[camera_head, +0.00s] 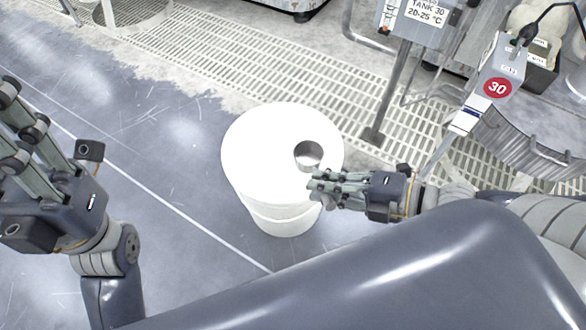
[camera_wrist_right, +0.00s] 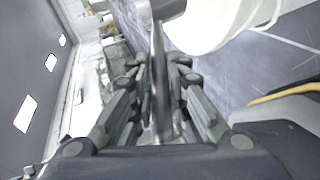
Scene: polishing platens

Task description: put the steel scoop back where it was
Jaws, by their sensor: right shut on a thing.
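The steel scoop shows its round bowl (camera_head: 308,154) over the right part of the white drum's top (camera_head: 265,140). I cannot tell whether the bowl touches the drum. My right gripper (camera_head: 322,188) is at the drum's right edge, shut on the scoop's handle. In the right wrist view the handle (camera_wrist_right: 158,75) runs between the fingers, with part of the bowl at the top edge. The fingers hide most of the handle in the head view. My left gripper (camera_head: 10,122) is at the far left, away from the drum; its fingers look apart and empty.
A floor grating (camera_head: 250,65) runs behind the drum. The floor left of the drum is clear.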

